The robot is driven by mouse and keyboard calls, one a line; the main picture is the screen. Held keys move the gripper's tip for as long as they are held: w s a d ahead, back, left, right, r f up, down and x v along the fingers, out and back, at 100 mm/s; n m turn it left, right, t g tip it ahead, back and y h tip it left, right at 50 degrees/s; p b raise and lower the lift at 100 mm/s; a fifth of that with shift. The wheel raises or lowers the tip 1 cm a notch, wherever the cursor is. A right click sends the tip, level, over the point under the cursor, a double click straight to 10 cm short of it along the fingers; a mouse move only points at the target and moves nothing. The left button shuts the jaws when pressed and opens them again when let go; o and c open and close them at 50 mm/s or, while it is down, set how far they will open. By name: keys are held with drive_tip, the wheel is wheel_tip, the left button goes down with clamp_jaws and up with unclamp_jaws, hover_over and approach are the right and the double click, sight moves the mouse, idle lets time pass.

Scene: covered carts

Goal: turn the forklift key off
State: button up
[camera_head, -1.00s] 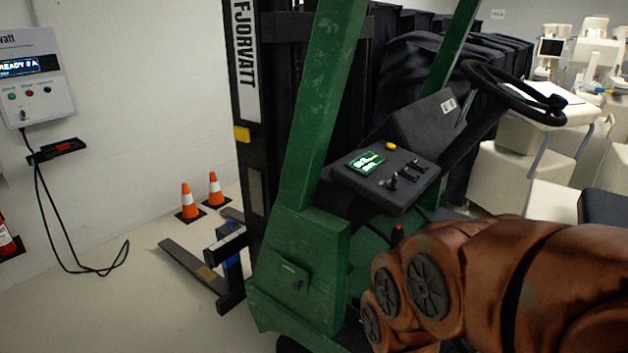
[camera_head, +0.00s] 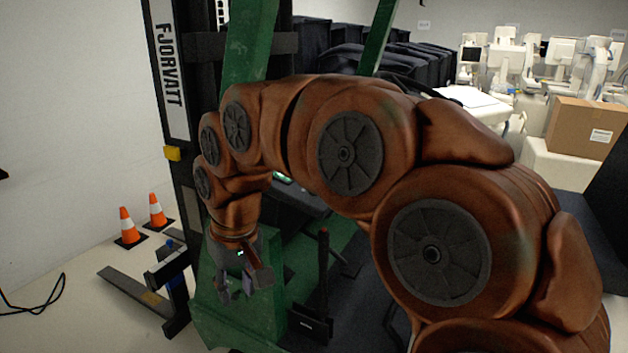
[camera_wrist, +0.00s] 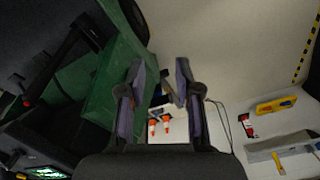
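The green forklift (camera_head: 250,35) stands in front of me, with its mast at the left. My arm hides most of its dashboard in the head view; only a sliver of the lit green display (camera_head: 283,179) shows. In the wrist view that display (camera_wrist: 45,173) is at the lower left edge. I cannot make out the key in either current view. My gripper (camera_head: 243,287) points down in front of the green body, below the dashboard. In the wrist view my gripper (camera_wrist: 160,72) has its two fingers apart with nothing held between them.
A red knob (camera_wrist: 27,103) shows at the left of the wrist view. Two orange cones (camera_head: 127,225) stand on the floor by the forks (camera_head: 135,296). A cardboard box (camera_head: 585,128) and white equipment are at the back right. The floor at the left is mostly clear.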

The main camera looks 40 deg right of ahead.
drive_tip(key=w+d+r+m+t+h+p, duration=0.1)
drive_tip(key=w+d+r+m, duration=0.25)
drive_tip(key=d, duration=0.65)
drive_tip(key=w+d+r+m+t, duration=0.15)
drive_tip(key=d+r, duration=0.25)
drive_tip(key=d, duration=0.6)
drive_tip(key=w+d+r+m+t+h+p, duration=0.1)
drive_tip(key=w+d+r+m, duration=0.25)
drive_tip(key=d, duration=0.65)
drive_tip(key=shift+n, duration=0.45)
drive_tip(key=shift+p+x, duration=1.05)
drive_tip(key=shift+x, duration=2.45)
drive_tip(key=shift+a, duration=0.2)
clamp_jaws()
